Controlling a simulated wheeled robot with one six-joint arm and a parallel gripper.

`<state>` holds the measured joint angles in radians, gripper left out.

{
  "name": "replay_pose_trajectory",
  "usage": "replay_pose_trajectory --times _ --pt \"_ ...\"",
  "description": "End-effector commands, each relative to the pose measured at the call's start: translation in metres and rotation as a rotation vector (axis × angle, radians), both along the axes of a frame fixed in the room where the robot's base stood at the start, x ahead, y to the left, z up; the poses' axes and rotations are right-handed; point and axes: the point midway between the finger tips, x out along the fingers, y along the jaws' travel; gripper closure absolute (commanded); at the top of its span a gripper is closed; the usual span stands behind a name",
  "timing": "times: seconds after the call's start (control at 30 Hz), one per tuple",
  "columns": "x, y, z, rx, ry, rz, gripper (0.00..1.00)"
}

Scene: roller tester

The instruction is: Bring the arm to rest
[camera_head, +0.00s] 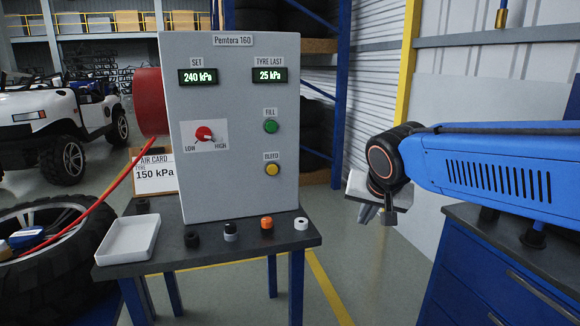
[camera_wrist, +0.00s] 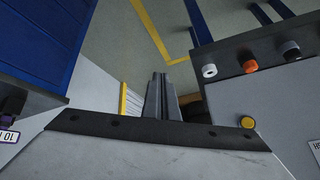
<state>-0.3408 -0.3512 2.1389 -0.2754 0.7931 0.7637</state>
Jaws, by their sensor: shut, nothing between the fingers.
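My arm reaches in from the right in the head view, its blue link roughly level. My gripper (camera_head: 376,214) hangs from the dark wrist joint in free air, right of the grey control box (camera_head: 230,120) and apart from it. In the wrist view my gripper (camera_wrist: 160,78) shows two grey fingers together with nothing between them. Below the fingers there is floor. The box shows a SET reading of 240 kPa and a TYRE LAST reading of 25 kPa. Its red knob (camera_head: 204,133) sits between LOW and HIGH.
The box stands on a dark table (camera_head: 250,251) with a white tray (camera_head: 128,239) and several small caps along the front edge. A blue drawer cabinet (camera_head: 500,275) stands at the right, below my arm. Open floor lies between table and cabinet. A tyre (camera_head: 50,285) lies at left.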

Motion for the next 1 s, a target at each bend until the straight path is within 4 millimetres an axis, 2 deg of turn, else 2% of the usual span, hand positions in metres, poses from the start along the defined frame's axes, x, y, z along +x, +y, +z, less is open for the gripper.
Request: replay_pose_trajectory --times 0.03,0.1,0.3,0.5,0.6,0.7,0.8,1.0 --pt "-0.018 -0.017 -0.006 -0.012 0.014 0.005 1.00" --pt "-0.043 -0.036 -0.016 -0.036 0.037 0.026 1.00" --pt "-0.115 -0.078 -0.050 -0.087 0.100 0.094 1.00" --pt "-0.183 -0.102 -0.088 -0.119 0.155 0.172 1.00" --pt "-0.208 -0.107 -0.104 -0.130 0.172 0.207 1.00" --pt "-0.225 -0.109 -0.116 -0.134 0.186 0.233 1.00" --pt "-0.234 -0.110 -0.122 -0.137 0.191 0.247 1.00" --pt "-0.236 -0.110 -0.124 -0.139 0.194 0.255 1.00"
